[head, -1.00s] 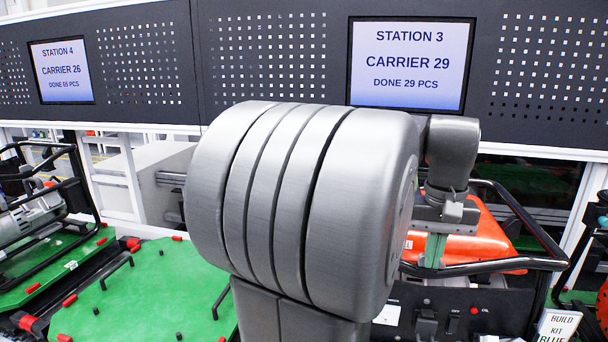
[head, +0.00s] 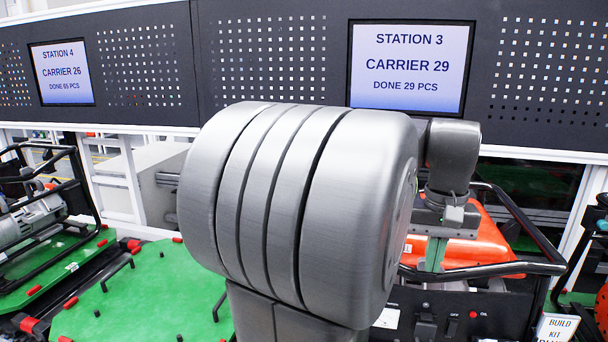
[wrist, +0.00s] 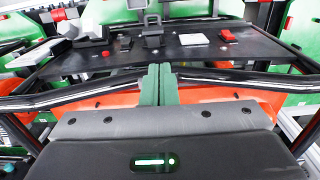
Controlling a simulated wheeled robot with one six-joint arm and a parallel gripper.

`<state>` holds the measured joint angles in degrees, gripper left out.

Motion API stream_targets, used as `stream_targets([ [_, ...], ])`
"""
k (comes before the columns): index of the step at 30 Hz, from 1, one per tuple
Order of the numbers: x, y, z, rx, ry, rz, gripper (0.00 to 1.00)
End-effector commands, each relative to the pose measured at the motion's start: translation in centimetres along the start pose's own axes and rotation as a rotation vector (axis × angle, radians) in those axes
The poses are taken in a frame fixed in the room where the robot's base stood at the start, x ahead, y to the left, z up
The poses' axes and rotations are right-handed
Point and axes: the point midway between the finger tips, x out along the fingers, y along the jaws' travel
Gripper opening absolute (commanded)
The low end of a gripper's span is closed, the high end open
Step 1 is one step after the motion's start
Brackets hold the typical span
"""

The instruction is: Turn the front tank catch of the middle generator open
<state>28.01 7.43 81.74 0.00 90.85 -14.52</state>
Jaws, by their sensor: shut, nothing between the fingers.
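The generator at Station 3 has an orange tank (head: 480,238) inside a black tubular frame (head: 525,268), with a dark control panel (head: 455,318) at its front. My gripper (head: 433,262) is over the tank's near side, its green fingers together and empty. In the wrist view the fingers of my gripper (wrist: 158,84) point at the frame bar (wrist: 225,77), with the orange tank (wrist: 225,95) on both sides beneath. I cannot make out the front tank catch; my gripper and arm hide part of the tank. I cannot tell whether the fingers touch anything.
A green pallet (head: 135,295) lies to the left. Another framed generator (head: 40,215) stands at the far left. A white build-kit card (head: 557,327) is at the lower right. A dark perforated wall with screens (head: 411,66) runs behind.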

Motion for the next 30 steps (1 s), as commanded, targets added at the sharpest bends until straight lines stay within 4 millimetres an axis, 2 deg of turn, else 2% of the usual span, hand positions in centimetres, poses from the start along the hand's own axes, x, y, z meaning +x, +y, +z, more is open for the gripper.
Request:
stream_targets([
  [1, -1.0, 0.0, 0.0, 0.000, 0.001, 0.000, 0.00],
  [6, -3.2, 0.0, 0.0, 0.000, 0.001, 0.000, 0.00],
  [13, -5.3, 0.0, -0.1, 0.000, 0.002, 0.000, 0.00],
  [25, -5.4, -0.1, 0.1, -0.001, 0.000, 0.000, 0.00],
  [30, -5.2, -1.0, 1.1, -0.013, 0.001, -0.001, 0.00],
])
